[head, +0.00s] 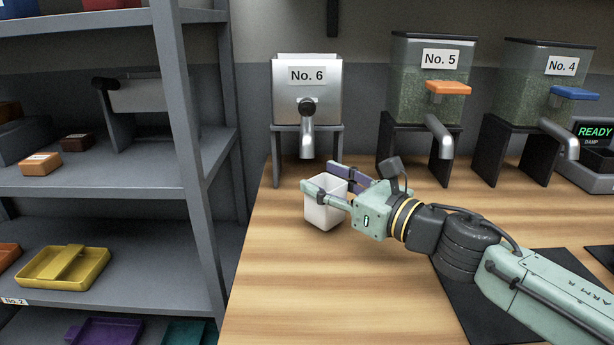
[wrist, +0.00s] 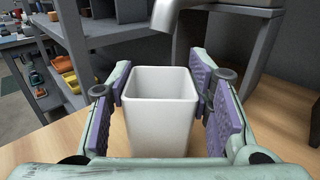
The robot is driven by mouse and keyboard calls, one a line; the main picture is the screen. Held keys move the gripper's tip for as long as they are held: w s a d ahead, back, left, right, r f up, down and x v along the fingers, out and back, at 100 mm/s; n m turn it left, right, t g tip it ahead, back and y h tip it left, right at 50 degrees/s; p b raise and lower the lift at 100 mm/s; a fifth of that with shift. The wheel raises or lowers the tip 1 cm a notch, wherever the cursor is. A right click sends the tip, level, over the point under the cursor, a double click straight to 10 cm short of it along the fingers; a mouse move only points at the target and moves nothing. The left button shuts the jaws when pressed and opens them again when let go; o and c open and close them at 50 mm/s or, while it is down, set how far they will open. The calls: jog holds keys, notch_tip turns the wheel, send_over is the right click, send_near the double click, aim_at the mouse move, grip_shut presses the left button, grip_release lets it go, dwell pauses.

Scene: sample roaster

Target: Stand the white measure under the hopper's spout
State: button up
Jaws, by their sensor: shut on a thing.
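The white measure (head: 322,216) is an open-topped, square, tapering cup. It is upright, at or just above the wooden bench; I cannot tell whether it touches. My gripper (head: 334,190) is shut on it, one finger on each side. In the wrist view the measure (wrist: 161,120) sits between the purple pads of my gripper (wrist: 161,97), and its inside looks empty where I can see. The No. 6 hopper (head: 307,95) is steel, with its spout (head: 307,138) behind and above the measure. In the wrist view the spout (wrist: 166,14) hangs beyond the measure's far rim.
Hoppers No. 5 (head: 432,80) and No. 4 (head: 548,85) stand to the right on dark stands. A grey shelf unit (head: 190,150) with trays stands at the left. The bench (head: 290,290) is clear in front of the measure. A READY display (head: 594,131) is at the far right.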

aim_at(315, 178)
jog(key=shift+x, duration=0.8)
jog(key=x, duration=0.3)
jog(key=shift+w+a+p, duration=0.2)
jog(key=shift+a+p, duration=0.05)
jog(key=shift+p, duration=0.1)
jog(key=shift+s+d+f, duration=0.1)
jog(key=shift+d+f, duration=0.05)
jog(key=shift+f, duration=0.6)
jog(key=shift+f, duration=0.2)
jog(key=o, duration=1.1)
jog(key=shift+o, duration=0.2)
jog(key=shift+r, duration=0.2)
